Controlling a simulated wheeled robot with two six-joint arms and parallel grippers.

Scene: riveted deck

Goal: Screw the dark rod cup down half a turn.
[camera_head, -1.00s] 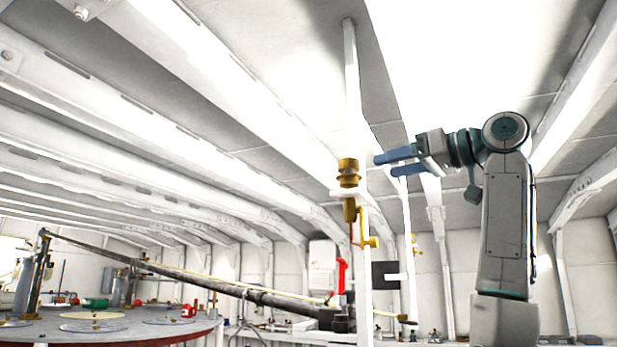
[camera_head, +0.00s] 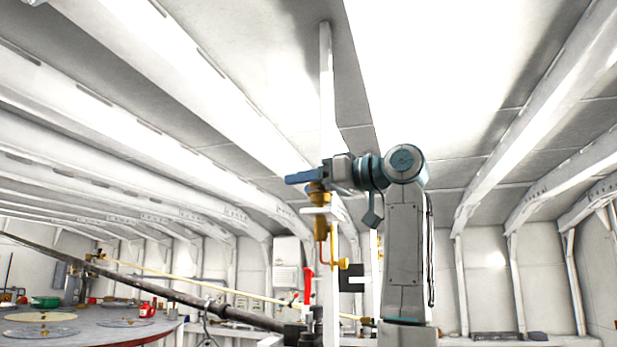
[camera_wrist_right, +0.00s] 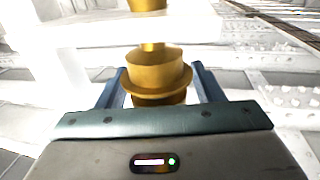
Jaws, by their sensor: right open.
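A brass cup with a flanged rim (camera_head: 317,198) sits on a white bracket of a thin white post, and I see no dark one there. Brass pipework hangs below the bracket. My right gripper (camera_head: 298,177) reaches in from the right, its blue fingers level with the top of the cup and hiding part of it. In the right wrist view, the cup (camera_wrist_right: 158,72) stands between the two open fingers (camera_wrist_right: 160,88), one on each side. Contact with the fingers cannot be told. A dark rod (camera_head: 190,297) slopes down to the right, left of the post. My left gripper is out of view.
The white post (camera_head: 326,90) runs up to the ceiling beside the gripper. A red handle (camera_head: 308,285) and a black plate (camera_head: 351,278) are below the cup. A round table (camera_head: 90,335) with discs stands at lower left. Open space lies right of my arm.

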